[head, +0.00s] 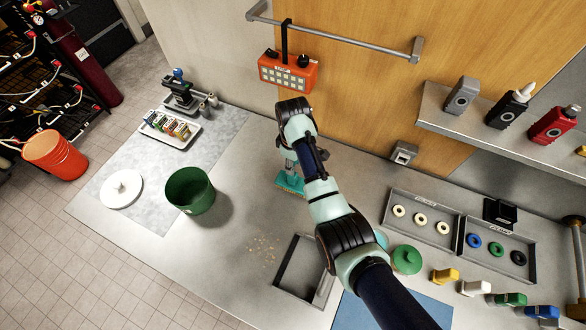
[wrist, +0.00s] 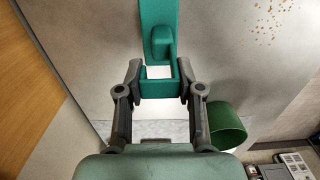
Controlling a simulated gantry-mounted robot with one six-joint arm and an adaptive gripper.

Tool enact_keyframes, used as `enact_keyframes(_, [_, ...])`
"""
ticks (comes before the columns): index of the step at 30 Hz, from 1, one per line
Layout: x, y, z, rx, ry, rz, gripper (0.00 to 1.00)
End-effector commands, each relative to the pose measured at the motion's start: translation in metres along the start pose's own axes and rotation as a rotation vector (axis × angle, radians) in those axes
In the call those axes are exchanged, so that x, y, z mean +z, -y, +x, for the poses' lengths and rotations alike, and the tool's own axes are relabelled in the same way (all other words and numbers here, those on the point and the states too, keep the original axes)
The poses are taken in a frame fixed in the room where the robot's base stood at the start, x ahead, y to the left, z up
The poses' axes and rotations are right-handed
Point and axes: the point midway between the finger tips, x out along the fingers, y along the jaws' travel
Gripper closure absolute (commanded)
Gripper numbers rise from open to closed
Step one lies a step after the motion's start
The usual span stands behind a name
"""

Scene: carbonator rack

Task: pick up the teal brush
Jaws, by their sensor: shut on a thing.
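The teal brush (head: 290,184) is below my gripper near the middle of the counter in the head view, with tan bristles along its lower edge. In the wrist view the brush (wrist: 158,45) shows as a teal bar with a raised block and a squared loop at its near end. My gripper (wrist: 160,82) has one finger on each side of that loop and is shut on it. In the head view my gripper (head: 291,168) is partly hidden by my arm. I cannot tell whether the bristles touch the counter.
Tan crumbs (head: 263,250) lie on the counter beside a grey square tray (head: 284,287). A green bucket (head: 190,192) stands left of the brush. An orange box (head: 288,73) hangs on a rail behind. Ring trays (head: 438,240) sit right of my arm.

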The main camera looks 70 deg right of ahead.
Motion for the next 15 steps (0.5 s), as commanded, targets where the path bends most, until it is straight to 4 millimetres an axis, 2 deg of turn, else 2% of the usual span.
enact_keyframes(5, [-0.002, -0.002, -0.061, 0.007, -0.006, 0.000, 1.00])
enact_keyframes(6, [-0.001, -0.001, -0.087, 0.005, -0.005, 0.000, 1.00])
enact_keyframes(9, [0.000, 0.000, -0.123, 0.000, 0.000, 0.000, 1.00])
enact_keyframes(15, [0.000, 0.000, -0.160, 0.000, 0.000, 0.000, 1.00])
